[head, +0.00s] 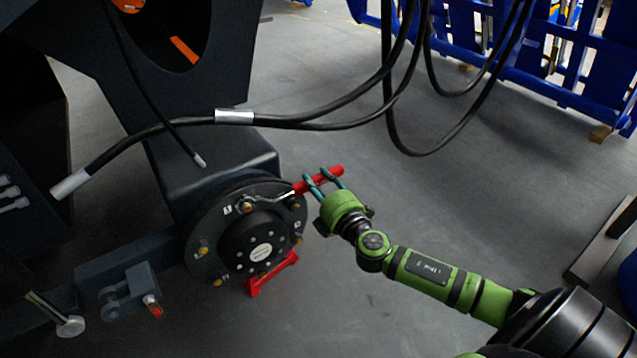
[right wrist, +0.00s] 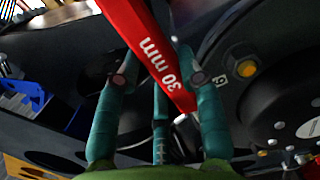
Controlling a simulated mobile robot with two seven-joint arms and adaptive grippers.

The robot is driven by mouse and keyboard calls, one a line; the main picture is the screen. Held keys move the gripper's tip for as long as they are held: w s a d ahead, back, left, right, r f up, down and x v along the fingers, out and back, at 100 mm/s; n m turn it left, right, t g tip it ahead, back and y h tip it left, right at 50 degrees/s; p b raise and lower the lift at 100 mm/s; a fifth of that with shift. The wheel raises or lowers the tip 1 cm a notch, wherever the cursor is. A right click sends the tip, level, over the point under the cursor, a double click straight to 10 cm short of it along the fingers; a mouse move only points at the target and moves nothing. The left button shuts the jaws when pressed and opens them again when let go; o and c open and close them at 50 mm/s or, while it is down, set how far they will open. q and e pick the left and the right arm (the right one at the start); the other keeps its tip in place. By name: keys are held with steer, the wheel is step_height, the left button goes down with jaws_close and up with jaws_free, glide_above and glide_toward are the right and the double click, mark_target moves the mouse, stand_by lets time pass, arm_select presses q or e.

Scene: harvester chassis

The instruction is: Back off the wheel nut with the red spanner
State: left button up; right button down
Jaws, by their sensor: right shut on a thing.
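The red spanner (head: 335,172) is held at its red handle by my right gripper (head: 320,178), to the right of the black wheel hub (head: 258,240). Its bright metal end runs left across the hub's upper face towards a wheel nut (head: 247,207) at the upper left. I cannot tell whether the spanner's jaw is seated on that nut. In the right wrist view the red handle (right wrist: 150,52), marked "30 mm", lies between my teal fingers. An orange-yellow nut (right wrist: 246,68) shows to the right of the fingers. My left gripper is not in view.
A red stand (head: 272,274) is under the hub. The dark chassis (head: 205,110) rises behind and left of it. Black hoses (head: 330,122) hang across the space above the spanner. Blue racks (head: 570,60) stand at the back right. The grey floor beyond the gripper is clear.

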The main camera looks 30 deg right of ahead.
steer(key=shift+r, duration=0.3)
steer(key=shift+a+r+n+p, duration=0.15)
steer(key=shift+r+n+p, duration=0.45)
steer(key=shift+r+p, duration=0.2)
steer(key=shift+a+r+n+p, duration=0.1)
steer(key=shift+r+n+p, duration=0.5)
steer(key=shift+r+p, duration=0.2)
steer(key=s, duration=1.1)
steer(key=shift+s+r+n+b, duration=0.3)
steer(key=shift+s+r+b, duration=0.05)
steer(key=shift+s+b, duration=0.05)
stand_by(0.4)
stand_by(1.5)
